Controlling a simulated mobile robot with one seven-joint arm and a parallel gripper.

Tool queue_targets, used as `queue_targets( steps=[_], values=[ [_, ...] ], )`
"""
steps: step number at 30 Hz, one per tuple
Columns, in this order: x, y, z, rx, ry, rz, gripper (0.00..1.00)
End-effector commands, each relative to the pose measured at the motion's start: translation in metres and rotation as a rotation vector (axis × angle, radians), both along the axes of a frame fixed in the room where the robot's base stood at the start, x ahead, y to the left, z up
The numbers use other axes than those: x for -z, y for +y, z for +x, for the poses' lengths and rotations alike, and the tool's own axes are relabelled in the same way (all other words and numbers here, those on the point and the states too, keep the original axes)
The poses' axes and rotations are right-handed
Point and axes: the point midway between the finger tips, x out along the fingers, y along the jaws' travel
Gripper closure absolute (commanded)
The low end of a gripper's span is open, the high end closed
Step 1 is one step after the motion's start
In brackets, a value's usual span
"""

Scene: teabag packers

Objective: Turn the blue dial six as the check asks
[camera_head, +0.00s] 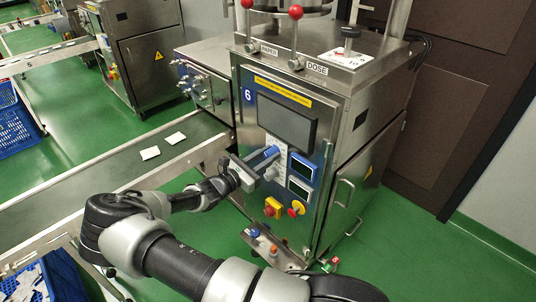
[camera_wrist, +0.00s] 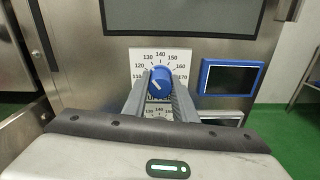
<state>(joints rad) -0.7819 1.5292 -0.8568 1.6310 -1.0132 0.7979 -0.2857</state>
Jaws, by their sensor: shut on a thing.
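The blue dial (camera_wrist: 160,79) sits on a white scale plate (camera_wrist: 160,53) marked from about 110 to 170 on the machine front. In the wrist view its light pointer line points to the lower left or upper right; I cannot tell which end is the tip. My gripper (camera_wrist: 159,90) is shut on the dial, one finger on each side. In the head view my gripper (camera_head: 261,160) reaches the panel of the machine marked 6 (camera_head: 248,94), and the blue dial (camera_head: 271,152) shows between the fingers. A second scale below is mostly hidden by my gripper.
A red and yellow switch (camera_head: 273,207) and a red button (camera_head: 296,208) are below. Two white packets (camera_head: 150,153) lie on the conveyor (camera_head: 110,165) at left.

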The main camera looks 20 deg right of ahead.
Motion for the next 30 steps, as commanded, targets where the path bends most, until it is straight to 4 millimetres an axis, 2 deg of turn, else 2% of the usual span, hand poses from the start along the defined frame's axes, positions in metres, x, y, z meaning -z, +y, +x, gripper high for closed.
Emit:
queue_targets(
  steps=[15,30],
  values=[
    [0.0008,0.0011,0.0004,-0.002,-0.423,0.155,0.97],
    [0.0007,0.0008,0.0004,-0.001,-0.61,0.222,0.97]
  ],
)
